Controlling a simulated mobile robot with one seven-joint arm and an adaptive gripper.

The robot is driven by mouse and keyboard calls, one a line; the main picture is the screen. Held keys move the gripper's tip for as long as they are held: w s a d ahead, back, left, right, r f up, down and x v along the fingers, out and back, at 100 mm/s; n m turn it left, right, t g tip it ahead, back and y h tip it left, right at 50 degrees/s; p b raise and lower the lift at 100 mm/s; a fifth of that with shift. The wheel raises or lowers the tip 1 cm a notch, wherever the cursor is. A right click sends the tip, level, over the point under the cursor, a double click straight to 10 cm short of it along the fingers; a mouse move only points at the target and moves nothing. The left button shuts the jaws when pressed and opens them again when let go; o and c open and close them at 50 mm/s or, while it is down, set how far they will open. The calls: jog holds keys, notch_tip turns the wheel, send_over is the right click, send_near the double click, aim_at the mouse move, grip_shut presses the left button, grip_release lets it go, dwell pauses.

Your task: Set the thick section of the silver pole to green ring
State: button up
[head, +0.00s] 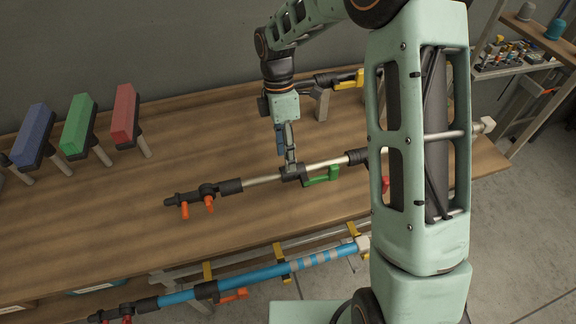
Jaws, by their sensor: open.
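The silver pole (265,180) lies slanted across the wooden bench, with black sections along it. A black collar (293,173) sits near its middle, and a green lever-like part (323,178) sticks out to the right of the collar. Two orange knobs (209,204) hang from the black left end. My gripper (290,165) points down, open, with its fingertips at the black collar; I cannot tell whether they touch it. I cannot make out a separate green ring on the pole.
Blue, green and red blocks (79,125) stand on posts at the left. A yellow-ended pole (347,80) lies at the back. A blue pole (230,285) with grey bands hangs along the bench's front. The wooden bench (110,215) is bare at front left. Shelves stand at right.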

jog(key=x, duration=0.5)
grip_shut()
dwell(0.3)
